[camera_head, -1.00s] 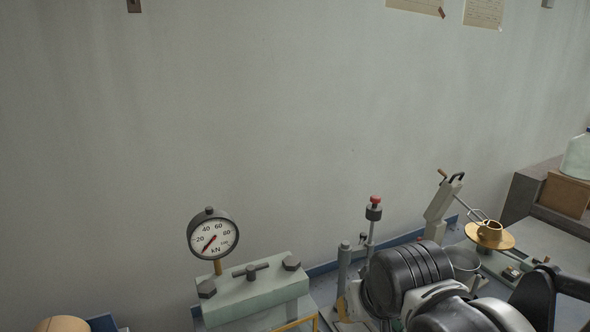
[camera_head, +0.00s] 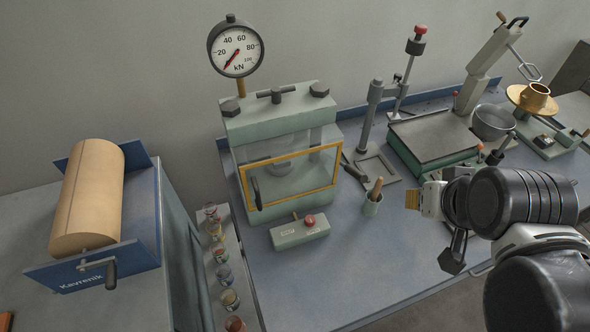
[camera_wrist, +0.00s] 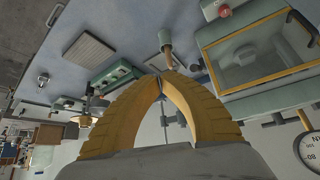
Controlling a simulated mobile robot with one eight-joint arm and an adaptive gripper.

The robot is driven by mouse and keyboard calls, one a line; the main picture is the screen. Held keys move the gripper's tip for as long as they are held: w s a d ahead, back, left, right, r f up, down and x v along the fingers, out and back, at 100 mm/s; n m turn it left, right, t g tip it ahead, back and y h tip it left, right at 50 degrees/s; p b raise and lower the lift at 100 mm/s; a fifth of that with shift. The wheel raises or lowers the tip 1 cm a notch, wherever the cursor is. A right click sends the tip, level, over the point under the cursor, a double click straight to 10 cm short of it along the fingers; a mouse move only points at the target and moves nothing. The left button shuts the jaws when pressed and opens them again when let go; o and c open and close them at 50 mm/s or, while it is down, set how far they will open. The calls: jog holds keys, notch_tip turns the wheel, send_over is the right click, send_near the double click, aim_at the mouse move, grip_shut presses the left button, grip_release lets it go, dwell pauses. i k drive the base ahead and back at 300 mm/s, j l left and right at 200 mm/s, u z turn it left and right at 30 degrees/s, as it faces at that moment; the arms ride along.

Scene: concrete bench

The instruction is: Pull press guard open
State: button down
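The press (camera_head: 265,122) is a pale green machine with a round dial gauge on top. Its guard (camera_head: 300,153) is a clear panel in a yellow frame across the press front and looks closed. A dark handle (camera_head: 257,192) stands at the guard's left side. The guard (camera_wrist: 262,66) and its handle (camera_wrist: 303,27) also show at the upper right of the wrist view. My gripper (camera_head: 411,199) has yellow fingers and is right of the guard, clearly apart from it. In the wrist view its fingertips (camera_wrist: 158,76) meet, with nothing between them.
A control box with a red button (camera_head: 300,231) sits before the press. A cup holding a pestle-like tool (camera_head: 372,204) stands between guard and gripper. Small jars (camera_head: 223,273) line the left edge. A roll holder (camera_head: 95,200) is farther left.

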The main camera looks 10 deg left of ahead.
aim_at(259, 205)
jog(key=k+l+u, duration=0.2)
jog(key=l, duration=0.3)
jog(key=k+l+u, duration=0.2)
jog(key=k+l, duration=0.2)
jog(key=l, duration=0.1)
